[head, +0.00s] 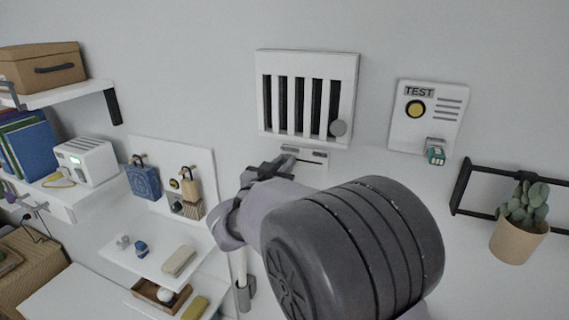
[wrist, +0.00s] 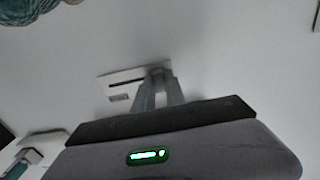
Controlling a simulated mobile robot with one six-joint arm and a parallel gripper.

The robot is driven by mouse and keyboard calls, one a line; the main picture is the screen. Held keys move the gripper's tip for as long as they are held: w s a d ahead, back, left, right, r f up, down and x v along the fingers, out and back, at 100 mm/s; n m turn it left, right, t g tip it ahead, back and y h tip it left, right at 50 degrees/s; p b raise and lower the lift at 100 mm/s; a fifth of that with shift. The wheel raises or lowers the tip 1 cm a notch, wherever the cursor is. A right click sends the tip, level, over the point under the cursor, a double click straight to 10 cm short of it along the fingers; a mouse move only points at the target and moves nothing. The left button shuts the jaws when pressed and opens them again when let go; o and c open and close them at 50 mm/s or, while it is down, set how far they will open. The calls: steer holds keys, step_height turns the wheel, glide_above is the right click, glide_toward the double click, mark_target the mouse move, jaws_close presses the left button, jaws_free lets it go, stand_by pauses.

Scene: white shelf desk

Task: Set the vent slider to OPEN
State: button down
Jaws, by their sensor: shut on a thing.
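The white vent grille (head: 268,97) with dark slots hangs on the wall in the head view. A small slotted slider plate (head: 319,156) is on the wall just below it. In the wrist view the plate (wrist: 106,82) shows at the fingertips, with a dark slot to their left. My gripper (head: 286,162) reaches the plate's left part in the head view. In the wrist view its fingers (wrist: 158,76) are close together at the plate, shut on the slider's handle, which they hide. I cannot read any marking on the plate.
A TEST panel (head: 398,129) and a wall rack with a potted plant (head: 519,239) are to the right.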

mark_target(321, 163)
steer(key=s+d+b, duration=0.1)
steer(key=d, duration=0.1)
steer(key=s+d+b, duration=0.1)
steer(key=d, duration=0.2)
steer(key=s+d+b, duration=0.1)
steer(key=d+b, duration=0.1)
steer(key=shift+s+d, duration=0.1)
steer(key=shift+d, duration=0.3)
steer(key=shift+a, duration=0.15)
steer(key=c, duration=1.7)
jaws_free()
steer(key=shift+c, duration=0.2)
steer(key=o, duration=0.4)
steer(key=shift+d, duration=0.25)
steer(key=shift+a, duration=0.15)
